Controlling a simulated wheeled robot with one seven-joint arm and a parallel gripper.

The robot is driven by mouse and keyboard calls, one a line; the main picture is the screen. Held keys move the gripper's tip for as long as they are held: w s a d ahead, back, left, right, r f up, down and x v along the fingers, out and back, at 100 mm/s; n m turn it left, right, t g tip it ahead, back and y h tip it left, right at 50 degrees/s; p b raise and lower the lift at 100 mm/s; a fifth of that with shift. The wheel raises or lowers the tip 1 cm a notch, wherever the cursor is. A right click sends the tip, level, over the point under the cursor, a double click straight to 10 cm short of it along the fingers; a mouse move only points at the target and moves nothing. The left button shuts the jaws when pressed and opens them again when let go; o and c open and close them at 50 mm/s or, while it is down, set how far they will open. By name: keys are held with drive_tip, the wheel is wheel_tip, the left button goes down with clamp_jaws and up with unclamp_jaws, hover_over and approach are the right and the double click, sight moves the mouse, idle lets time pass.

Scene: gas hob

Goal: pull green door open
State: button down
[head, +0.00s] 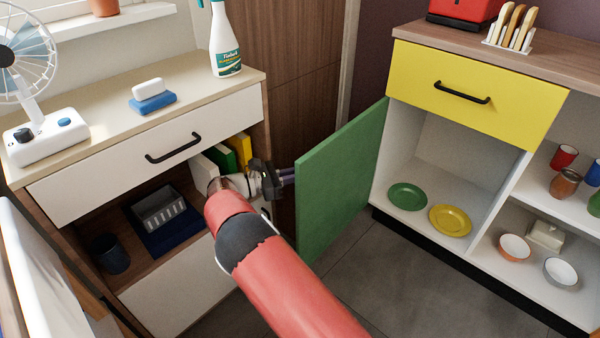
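The green door (340,182) stands swung out wide from the left side of the white cabinet (445,150). Its inner face is towards me, and the compartment behind it is exposed. My red arm reaches in from the bottom, and my gripper (288,176) is at the door's free left edge. The dark fingers point right, towards the door's outer face. The fingertips are partly hidden by the door edge, and no handle of the green door shows. I cannot tell whether the fingers are closed on anything.
A white drawer unit (110,170) stands close left of my gripper, with books (237,152) on its open shelf. The yellow drawer (480,95) above the compartment is shut. Green (407,196) and yellow (450,220) plates lie inside. Floor (400,285) is clear before the cabinet.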

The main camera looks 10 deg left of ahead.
drive_tip(key=shift+w+d+r, duration=0.1)
drive_tip(key=shift+d, duration=0.05)
drive_tip(key=c, duration=1.6)
unclamp_jaws()
drive_tip(key=shift+d, duration=0.1)
drive_tip(key=shift+c, duration=0.2)
drive_tip(key=v, duration=0.8)
drive_tip(key=shift+b, duration=0.4)
drive_tip(key=shift+w, duration=0.1)
